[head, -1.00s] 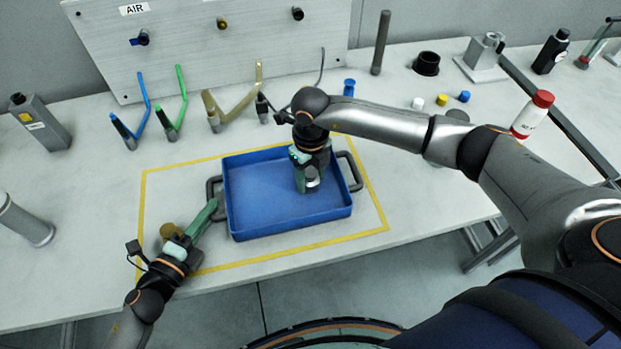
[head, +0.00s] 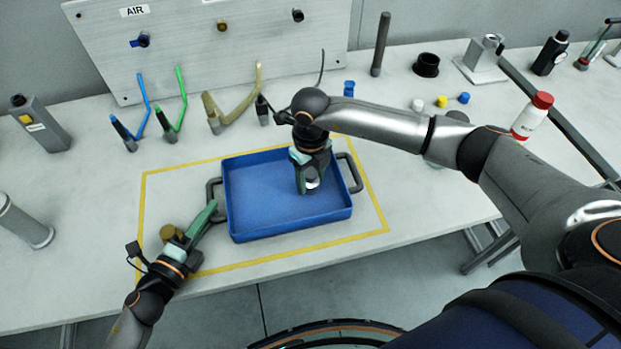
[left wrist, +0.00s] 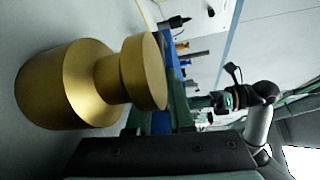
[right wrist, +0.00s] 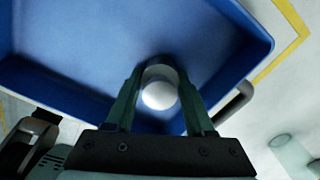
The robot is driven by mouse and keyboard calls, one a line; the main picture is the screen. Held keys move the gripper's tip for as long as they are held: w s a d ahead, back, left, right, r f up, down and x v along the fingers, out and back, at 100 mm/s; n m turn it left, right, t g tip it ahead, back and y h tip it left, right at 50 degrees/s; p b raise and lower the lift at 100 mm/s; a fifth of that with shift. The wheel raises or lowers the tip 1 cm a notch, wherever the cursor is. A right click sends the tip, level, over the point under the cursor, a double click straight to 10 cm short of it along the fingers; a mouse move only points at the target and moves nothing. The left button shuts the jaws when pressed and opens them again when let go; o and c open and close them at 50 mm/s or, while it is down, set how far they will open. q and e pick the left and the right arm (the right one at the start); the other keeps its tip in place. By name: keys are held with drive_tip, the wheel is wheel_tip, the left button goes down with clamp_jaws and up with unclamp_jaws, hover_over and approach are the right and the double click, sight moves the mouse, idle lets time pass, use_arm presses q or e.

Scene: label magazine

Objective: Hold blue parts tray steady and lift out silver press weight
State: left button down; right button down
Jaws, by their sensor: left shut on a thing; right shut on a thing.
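The blue parts tray (head: 250,190) lies inside a yellow taped rectangle on the bench, with a dark handle at each end. My left gripper (head: 212,212) is shut on the tray's left handle (head: 213,189). My right gripper (head: 309,184) points down into the right part of the tray and is shut on the silver press weight (head: 312,183). In the right wrist view the weight's round, pale top (right wrist: 160,94) shows between the two fingers. I cannot tell whether the weight touches the tray floor. The left wrist view does not show the handle clearly.
A brass knobbed weight (left wrist: 95,80) stands close beside my left gripper. Blue, green and tan hooked tools (head: 170,130) stand behind the tray. A red-capped white bottle (head: 532,117) and small coloured caps (head: 442,101) are at the right. The bench in front of the tray is clear.

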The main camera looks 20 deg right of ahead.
sight(310, 173)
wheel_tip(310, 173, up, 10)
drive_tip(key=shift+f, duration=0.1)
use_arm(q)
drive_tip(key=c, duration=0.7)
unclamp_jaws()
drive_tip(key=shift+c, duration=0.2)
drive_tip(key=shift+s+a, duration=0.1)
drive_tip(key=v, duration=1.1)
drive_tip(key=shift+s+a, duration=0.2)
drive_tip(key=shift+s, duration=0.1)
